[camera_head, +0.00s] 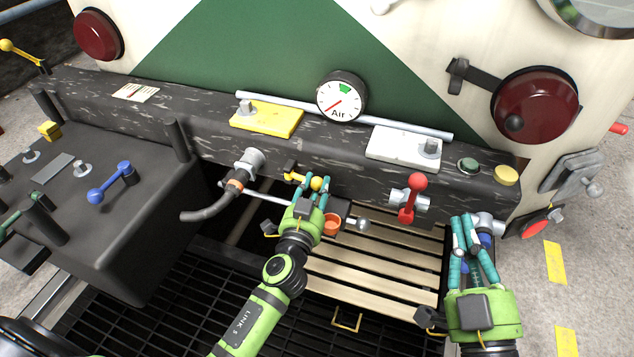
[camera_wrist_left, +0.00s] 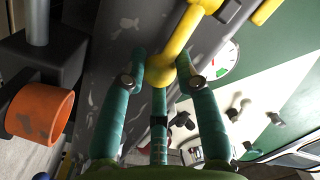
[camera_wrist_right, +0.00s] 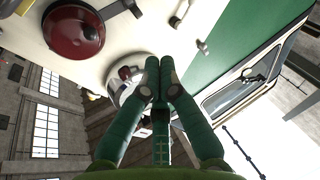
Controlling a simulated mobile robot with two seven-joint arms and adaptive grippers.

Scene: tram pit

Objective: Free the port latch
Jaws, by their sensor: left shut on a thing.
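A yellow handle with a ball knob (camera_head: 316,183) sits on the front of the dark beam, and I take it for the port latch. It also shows in the left wrist view (camera_wrist_left: 178,40), running up from the knob to a dark mount. My left gripper (camera_head: 309,188) is shut on the knob, with its teal fingers around it. My right gripper (camera_head: 466,220) is at the beam's right end, beside a metal fitting with a blue part (camera_head: 487,238). In the right wrist view its fingertips (camera_wrist_right: 160,68) are together, with nothing seen between them.
An orange-ended cylinder (camera_head: 331,225) is just right of my left gripper. A red lever (camera_head: 412,198) stands on the beam between my grippers. A hose (camera_head: 207,212) hangs at left. Wooden slats (camera_head: 370,268) and dark grating (camera_head: 190,315) lie below. A blue-handled lever (camera_head: 110,182) is at left.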

